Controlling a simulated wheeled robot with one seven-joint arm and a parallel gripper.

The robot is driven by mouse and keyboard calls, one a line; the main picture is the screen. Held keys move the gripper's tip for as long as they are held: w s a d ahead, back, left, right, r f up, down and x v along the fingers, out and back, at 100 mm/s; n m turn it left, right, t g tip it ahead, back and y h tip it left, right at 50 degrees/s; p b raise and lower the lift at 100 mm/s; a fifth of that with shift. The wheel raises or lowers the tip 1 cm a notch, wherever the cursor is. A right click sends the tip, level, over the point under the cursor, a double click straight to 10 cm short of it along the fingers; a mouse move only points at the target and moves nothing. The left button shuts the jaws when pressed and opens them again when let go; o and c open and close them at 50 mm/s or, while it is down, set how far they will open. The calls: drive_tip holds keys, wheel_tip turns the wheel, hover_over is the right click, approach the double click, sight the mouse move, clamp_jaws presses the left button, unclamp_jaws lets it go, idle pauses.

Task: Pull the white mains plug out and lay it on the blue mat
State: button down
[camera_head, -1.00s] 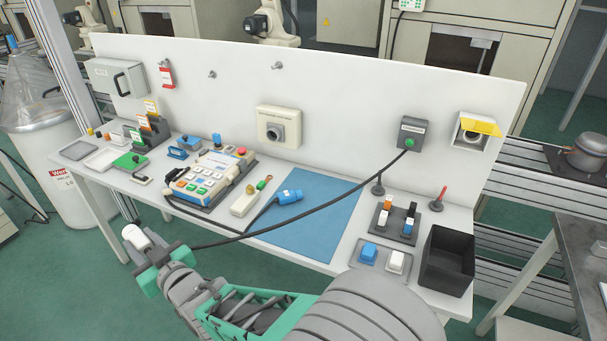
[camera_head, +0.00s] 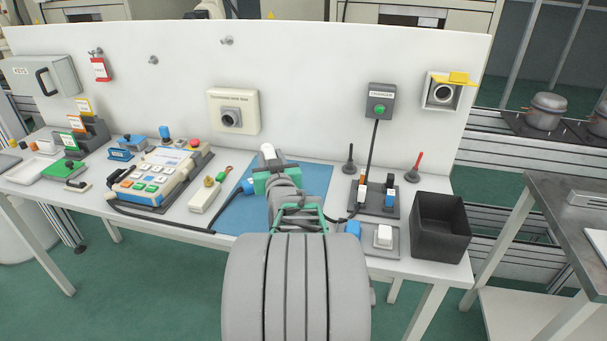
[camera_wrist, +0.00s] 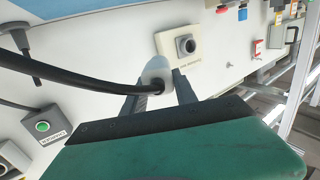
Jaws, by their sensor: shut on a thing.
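The white mains plug (camera_head: 267,152) is in my gripper (camera_head: 272,168), out of any socket, in front of the white panel. In the wrist view the plug (camera_wrist: 157,69) sits between the two fingers, shut on it, and its black cable runs off to the left. The blue mat (camera_head: 315,182) lies on the bench behind and below my gripper in the head view; my arm hides part of it. How far the plug is above the mat cannot be told. The grey charger box (camera_head: 381,101) with a green button hangs on the panel, with the cable coming from it.
A grey panel socket (camera_head: 232,115) is behind. A holder with coloured pieces (camera_head: 375,197) and a black bin (camera_head: 441,227) stand to the right. The mat's right part is clear.

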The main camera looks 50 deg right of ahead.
drive_tip(key=s+d+f+m+g+h+b, duration=0.1)
drive_tip(key=s+d, duration=0.4)
drive_tip(key=d, duration=0.2)
drive_tip(key=shift+s+d+g+h, duration=0.2)
drive_tip(key=shift+s+g+h, duration=0.2)
drive_tip(key=shift+s+a+f+b, duration=0.1)
drive_tip(key=shift+f+b, duration=0.05)
drive_tip(key=shift+b, duration=0.55)
wheel_tip(320, 180, down, 6)
drive_tip(key=b, duration=0.6)
drive_tip(key=c, duration=0.9)
unclamp_jaws()
drive_tip(key=v, duration=0.7)
drive_tip(key=shift+s+a, duration=0.3)
drive_tip(key=shift+a, duration=0.05)
